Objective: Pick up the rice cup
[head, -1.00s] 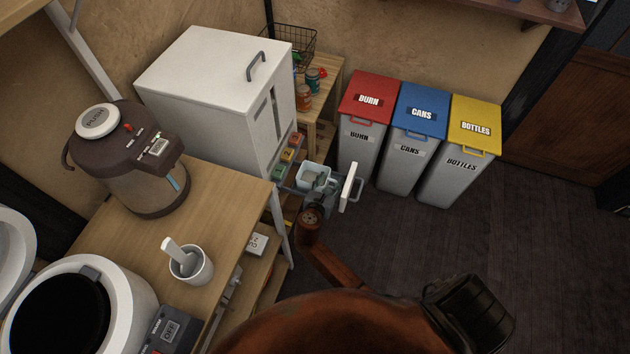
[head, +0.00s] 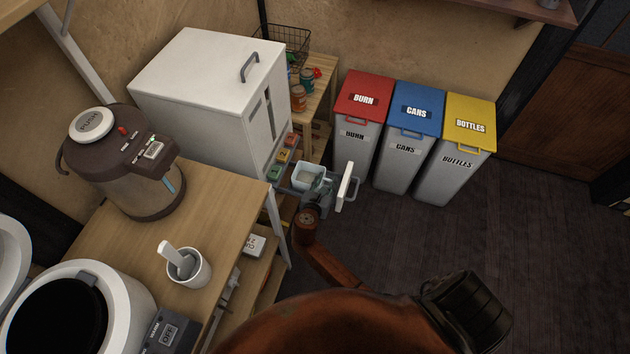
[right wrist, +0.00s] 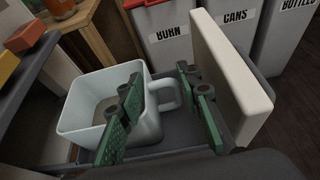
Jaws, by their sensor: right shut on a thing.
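The rice cup (head: 306,181) is a pale blue-white square cup with a side handle, upright in the open drawer of the white cabinet. It fills the left of the right wrist view (right wrist: 70,122), with something beige inside. My right gripper (head: 322,190) is at the cup's handle side. In the right wrist view its green-padded fingers (right wrist: 165,108) stand either side of the handle, shut on the cup. Part of the cup's wall and handle is hidden behind the fingers. My left gripper is not in view.
The drawer's thick white front (head: 345,187) stands close to the right of my gripper. Red, blue and yellow-lidded bins (head: 368,98) are behind. A counter (head: 215,185) with a hot-water pot (head: 130,170) and a white cup (head: 190,270) is at left.

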